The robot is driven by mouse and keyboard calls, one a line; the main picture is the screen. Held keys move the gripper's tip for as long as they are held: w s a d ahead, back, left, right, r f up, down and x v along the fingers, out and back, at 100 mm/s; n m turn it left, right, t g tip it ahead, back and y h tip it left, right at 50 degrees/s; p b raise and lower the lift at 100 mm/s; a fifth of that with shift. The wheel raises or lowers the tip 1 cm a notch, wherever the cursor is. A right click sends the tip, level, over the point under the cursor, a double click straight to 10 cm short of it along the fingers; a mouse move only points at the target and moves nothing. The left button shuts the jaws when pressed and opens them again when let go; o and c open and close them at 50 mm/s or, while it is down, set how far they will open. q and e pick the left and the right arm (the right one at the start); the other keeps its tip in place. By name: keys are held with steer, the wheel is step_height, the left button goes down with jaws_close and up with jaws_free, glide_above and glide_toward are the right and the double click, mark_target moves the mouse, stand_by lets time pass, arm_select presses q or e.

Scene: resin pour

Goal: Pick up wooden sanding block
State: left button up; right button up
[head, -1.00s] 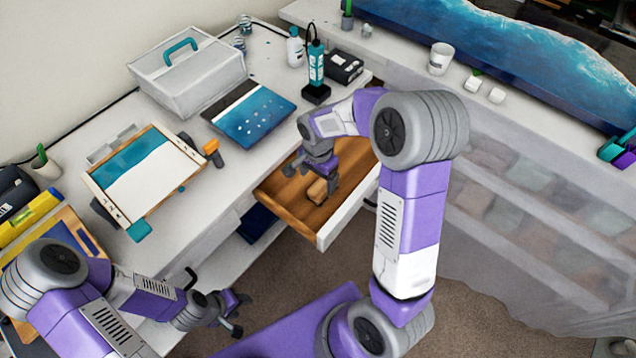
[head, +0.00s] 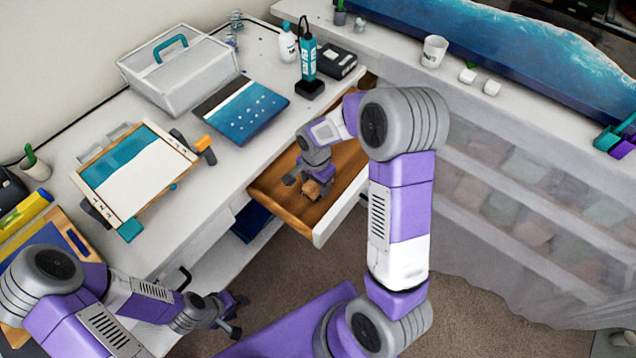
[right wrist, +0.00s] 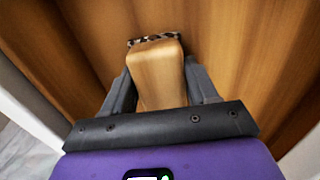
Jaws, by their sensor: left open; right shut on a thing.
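The wooden sanding block (head: 311,189) is in the open wooden drawer (head: 279,200), near its front. In the right wrist view the block (right wrist: 156,72) is light wood with a dark speckled far edge, between the two dark fingers. My right gripper (head: 308,183) reaches down into the drawer and is shut on the block. In the right wrist view my right gripper (right wrist: 160,88) has a finger along each side of it. I cannot tell whether the block is clear of the drawer floor. My left gripper (head: 238,314) is open and empty, low in front of the desk.
The drawer's white front panel (head: 339,216) stands out from the desk. Brown carpet (head: 480,290) lies open at right.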

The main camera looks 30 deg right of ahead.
steer(key=c, duration=0.3)
steer(key=shift+r, duration=0.1)
step_height(320, 180, up, 10)
steer(key=p, duration=0.2)
steer(key=shift+p, duration=0.4)
